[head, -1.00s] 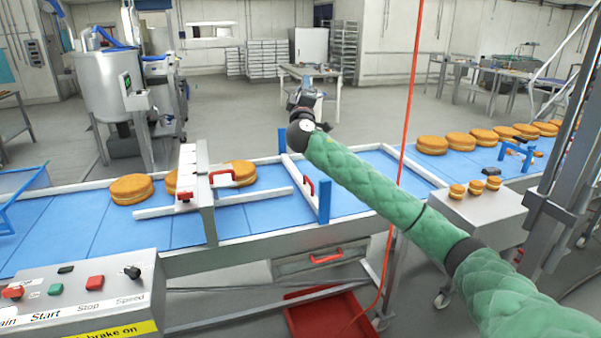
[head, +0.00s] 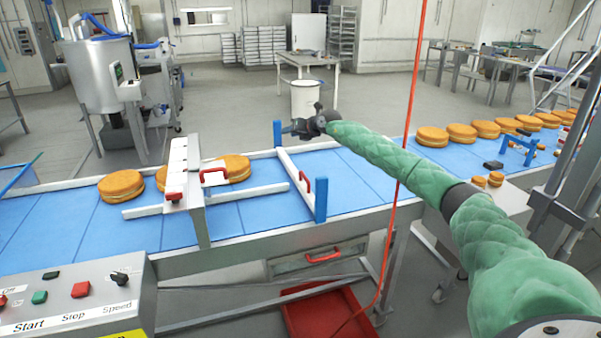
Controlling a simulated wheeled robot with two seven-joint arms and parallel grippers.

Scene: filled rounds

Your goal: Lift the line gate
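A pale bar with a red handle (head: 305,181) lies across the blue belt between two blue posts; I take this bar (head: 290,165) to be the line gate. It sits low, near belt level. The near blue post (head: 321,200) and the far blue post (head: 278,134) stand at its ends. My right gripper (head: 290,129) is dark and points left, near the far post and apart from the red handle. Its fingers are too small to tell open from shut. My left gripper is not in view.
Filled rounds (head: 121,186) stand left of the gate around a metal frame (head: 190,180) with its own red handle. More rounds (head: 433,137) stand on the belt at right. A control box (head: 75,295) is at lower left.

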